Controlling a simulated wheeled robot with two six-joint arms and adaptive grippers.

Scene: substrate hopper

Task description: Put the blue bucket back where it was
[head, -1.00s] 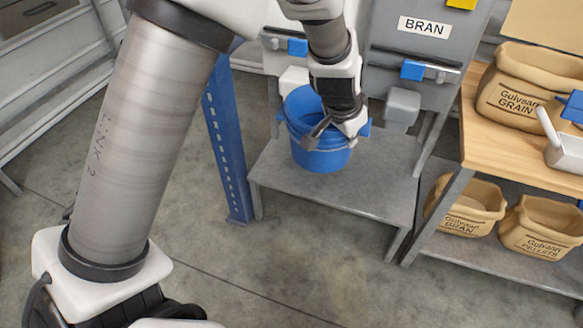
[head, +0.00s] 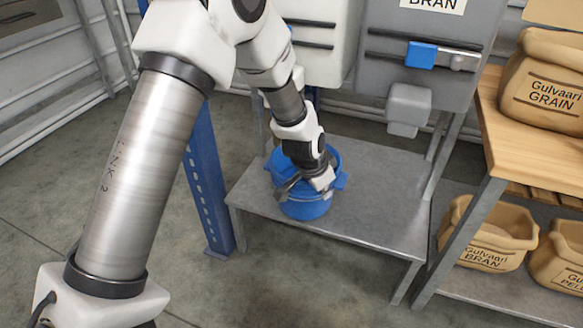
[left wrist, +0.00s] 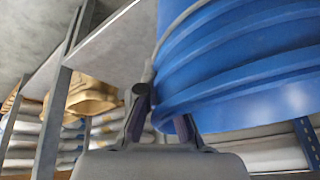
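The blue bucket (head: 304,207) looks close to upright over the front left part of the grey metal stand (head: 375,205). I cannot tell whether its base touches the top. My left gripper (head: 305,185) reaches down to the bucket's upper part and seems shut on it, hiding part of the rim. In the left wrist view the bucket's ribbed side (left wrist: 240,65) fills the upper right, close against my left gripper's fingers (left wrist: 162,108). A thin grey strip, perhaps the handle, runs along it to the fingers. The exact grip point is unclear. My right gripper is out of view.
Behind the stand are a white hopper (head: 322,40) and a grey hopper marked BRAN (head: 425,65), with a grey chute (head: 408,108) low over the stand. A blue post (head: 208,185) stands left. A wooden shelf (head: 495,140) with sacks is right. The stand's right half is clear.

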